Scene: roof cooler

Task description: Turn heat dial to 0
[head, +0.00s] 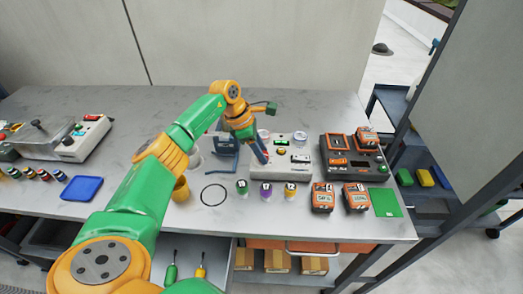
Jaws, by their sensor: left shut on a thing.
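A white control box (305,176) stands on the grey bench, right of the middle. My left gripper (263,156) reaches down from above at the box's left edge. It is shut on what appears to be the heat dial, which the fingers hide. The dial's setting cannot be read. My right gripper is not in view.
Small green, purple and yellow-labelled jars (265,191) stand before the box. A charger with orange-black batteries (352,157) is at its right. A blue tray (82,188) is farther left.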

